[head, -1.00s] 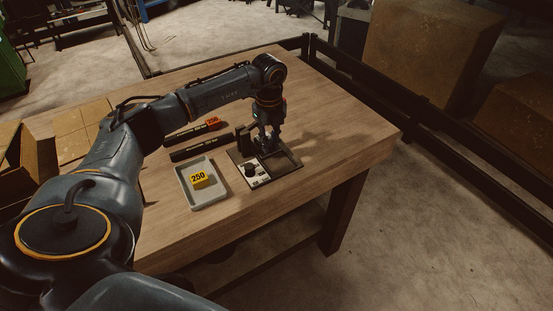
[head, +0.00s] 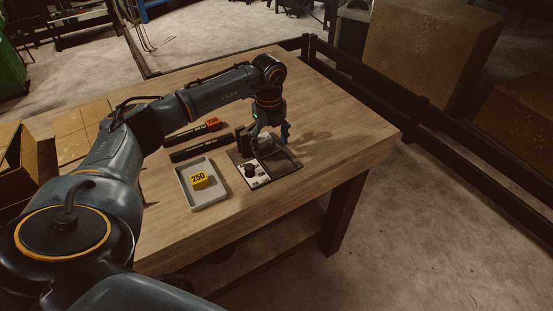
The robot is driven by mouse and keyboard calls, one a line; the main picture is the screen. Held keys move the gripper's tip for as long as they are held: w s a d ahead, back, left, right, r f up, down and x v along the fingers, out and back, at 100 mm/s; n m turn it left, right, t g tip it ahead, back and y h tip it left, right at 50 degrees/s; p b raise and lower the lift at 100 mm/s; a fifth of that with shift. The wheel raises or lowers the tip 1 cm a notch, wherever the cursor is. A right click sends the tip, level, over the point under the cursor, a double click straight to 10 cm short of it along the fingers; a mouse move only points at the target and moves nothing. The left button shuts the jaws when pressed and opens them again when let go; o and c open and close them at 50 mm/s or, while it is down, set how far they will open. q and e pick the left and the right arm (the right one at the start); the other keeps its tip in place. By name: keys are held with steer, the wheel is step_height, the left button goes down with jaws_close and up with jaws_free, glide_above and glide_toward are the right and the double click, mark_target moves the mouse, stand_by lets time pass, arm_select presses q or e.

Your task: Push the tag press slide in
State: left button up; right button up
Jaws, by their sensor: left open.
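The tag press (head: 277,173) is a dark flat plate with a light panel and a black knob (head: 249,170), near the table's right front edge. A dark upright block stands at its back left. My left gripper (head: 270,148) is over the back part of the press, pointing down, with its fingers spread wide. A pale piece shows between the fingers. I cannot tell which part is the slide, or whether a finger touches it. My right gripper is not in view.
Two dark bars (head: 190,151) lie behind the tray, the far one with an orange end. Bare wooden table (head: 345,125) lies to the right.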

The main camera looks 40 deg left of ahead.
arm_select(q)
steer(key=shift+r+p, duration=3.3)
steer(key=shift+r, duration=1.2)
